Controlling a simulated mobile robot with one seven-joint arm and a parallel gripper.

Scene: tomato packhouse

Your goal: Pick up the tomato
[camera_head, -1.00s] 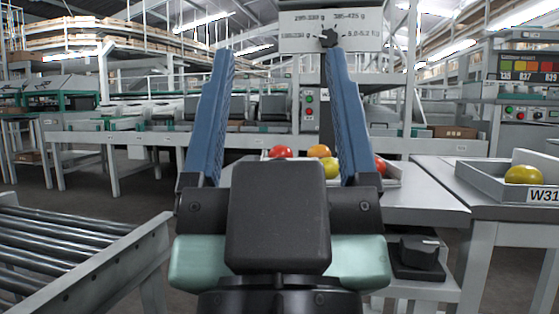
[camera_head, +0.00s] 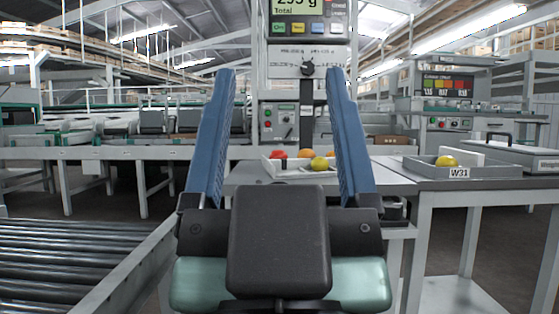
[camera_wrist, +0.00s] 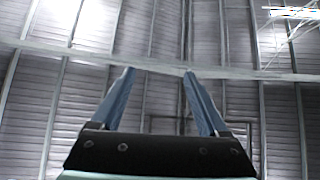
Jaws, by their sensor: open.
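Several tomatoes sit in a shallow white tray (camera_head: 268,168) on a grey table beyond my gripper: a red one (camera_head: 278,154), an orange one (camera_head: 306,154) and a yellow one (camera_head: 320,163). The right part of this tray is hidden behind a finger. Another yellow tomato (camera_head: 446,161) lies in a tray labelled W31 (camera_head: 425,169) to the right. My gripper (camera_head: 278,72) is open, its blue fingers apart and empty. In the wrist view my gripper (camera_wrist: 159,72) has only the roof behind it; no tomato shows there.
A roller conveyor (camera_head: 60,262) runs along the left front. The grey table (camera_head: 240,178) holds the tomato tray, and a second table (camera_head: 440,184) adjoins at right. A scale display (camera_head: 308,28) stands on a post behind the tray. Sorting machinery lines the back.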

